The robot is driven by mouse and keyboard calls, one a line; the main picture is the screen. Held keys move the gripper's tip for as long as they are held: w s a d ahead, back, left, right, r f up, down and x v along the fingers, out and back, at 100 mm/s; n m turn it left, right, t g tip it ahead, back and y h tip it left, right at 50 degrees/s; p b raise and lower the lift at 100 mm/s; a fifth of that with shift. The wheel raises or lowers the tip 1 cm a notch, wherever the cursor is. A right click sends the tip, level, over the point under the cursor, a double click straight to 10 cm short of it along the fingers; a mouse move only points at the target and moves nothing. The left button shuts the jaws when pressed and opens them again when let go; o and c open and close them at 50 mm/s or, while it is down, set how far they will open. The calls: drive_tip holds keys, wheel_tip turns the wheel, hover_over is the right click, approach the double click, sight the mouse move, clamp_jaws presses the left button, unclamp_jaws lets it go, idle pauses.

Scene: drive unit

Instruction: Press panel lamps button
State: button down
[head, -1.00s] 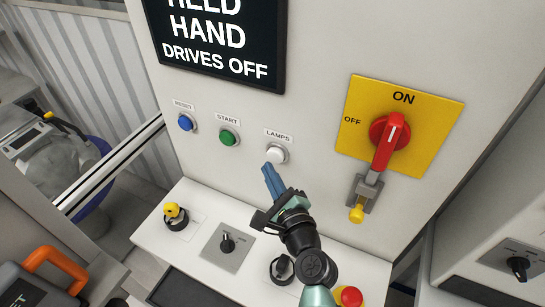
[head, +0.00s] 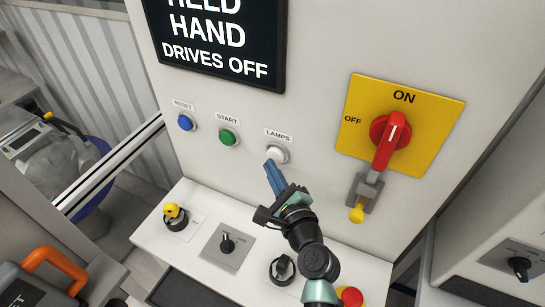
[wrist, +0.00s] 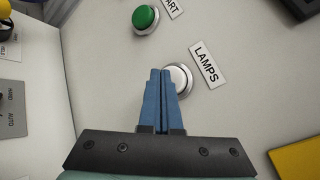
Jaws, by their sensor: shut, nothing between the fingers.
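The white lamps button (head: 278,154) sits in a silver ring on the pale upright panel, below a label reading LAMPS. It also shows in the wrist view (wrist: 180,77), partly covered by my fingertips. My gripper (head: 268,164) is shut and empty, with its blue fingers together and pointing up at the lower left of the button. In the wrist view the fingertips (wrist: 160,72) overlap the left part of the button. I cannot tell whether they touch it.
A green START button (head: 228,138) and a blue button (head: 186,122) are to the left. A red rotary handle (head: 388,140) on a yellow plate is to the right. Below, a ledge holds a yellow-topped control (head: 172,210), a selector knob (head: 227,244) and a red button (head: 350,297).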

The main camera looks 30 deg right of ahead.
drive_tip(key=shift+w+d, duration=0.2)
drive_tip(key=shift+d, duration=0.15)
idle(0.4)
drive_tip(key=shift+s+a, duration=0.55)
drive_tip(key=shift+a, duration=0.15)
drive_tip(key=shift+a+p, duration=0.1)
drive_tip(key=shift+p, duration=0.2)
drive_tip(key=shift+s+a+p, duration=0.45)
drive_tip(key=shift+s+a, duration=0.45)
drive_tip(key=shift+a, duration=0.25)
drive_tip(key=shift+s+a+p, duration=0.4)
drive_tip(key=shift+s+a, duration=0.5)
drive_tip(key=shift+a, duration=0.25)
